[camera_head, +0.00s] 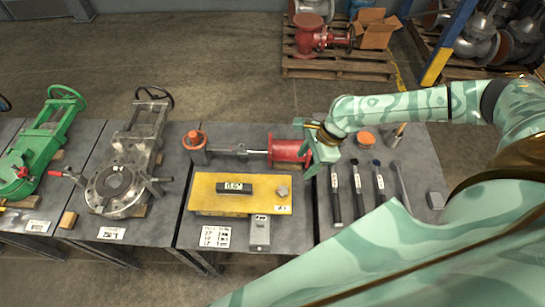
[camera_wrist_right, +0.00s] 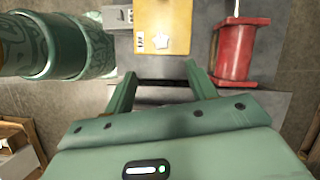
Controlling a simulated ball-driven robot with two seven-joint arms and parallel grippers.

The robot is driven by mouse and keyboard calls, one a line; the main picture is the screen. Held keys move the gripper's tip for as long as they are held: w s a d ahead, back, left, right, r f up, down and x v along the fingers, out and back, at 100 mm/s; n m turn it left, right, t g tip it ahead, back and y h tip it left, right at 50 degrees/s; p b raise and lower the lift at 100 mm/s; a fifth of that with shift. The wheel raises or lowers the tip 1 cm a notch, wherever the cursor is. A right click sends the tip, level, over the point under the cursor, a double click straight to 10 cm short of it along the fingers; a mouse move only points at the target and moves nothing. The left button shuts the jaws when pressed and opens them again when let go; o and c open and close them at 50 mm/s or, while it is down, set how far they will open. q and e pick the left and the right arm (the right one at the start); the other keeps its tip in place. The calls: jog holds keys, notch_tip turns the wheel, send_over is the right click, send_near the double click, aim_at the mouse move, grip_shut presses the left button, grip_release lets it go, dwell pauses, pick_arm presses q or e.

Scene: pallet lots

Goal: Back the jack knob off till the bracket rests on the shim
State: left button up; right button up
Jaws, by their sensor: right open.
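A yellow bracket plate (camera_head: 215,203) lies on the dark grey bench, with a pale star-shaped knob (camera_head: 282,191) at its right end. A black bar (camera_head: 234,188) with a white label sits on the plate. A grey labelled block (camera_head: 259,232) is at the plate's front edge; I cannot tell whether the plate touches it. The knob (camera_wrist_right: 163,42) also shows in the right wrist view. My right gripper (camera_head: 309,149) is open and empty, to the right of the knob; its fingers (camera_wrist_right: 161,72) point toward the plate, apart from the knob. My left gripper is out of view.
Several dark-handled tools (camera_head: 357,190) lie to the right. A small orange cap (camera_head: 365,138) and a printed card (camera_head: 215,236) are nearby. Valves (camera_head: 120,187) stand on the left benches.

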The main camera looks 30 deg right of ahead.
jog(key=b, duration=0.3)
send_near(283, 190)
jog(key=shift+m, duration=0.4)
jog(key=b+x, duration=0.3)
jog(key=x, duration=0.4)
jog(key=shift+a+f, duration=0.1)
jog(key=shift+f, duration=0.25)
jog(key=shift+w+a+f, duration=0.2)
jog(key=shift+f, duration=0.2)
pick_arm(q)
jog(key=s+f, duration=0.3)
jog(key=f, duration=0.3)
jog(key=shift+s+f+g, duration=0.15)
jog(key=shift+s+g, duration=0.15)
pick_arm(e)
jog(key=c, duration=1)
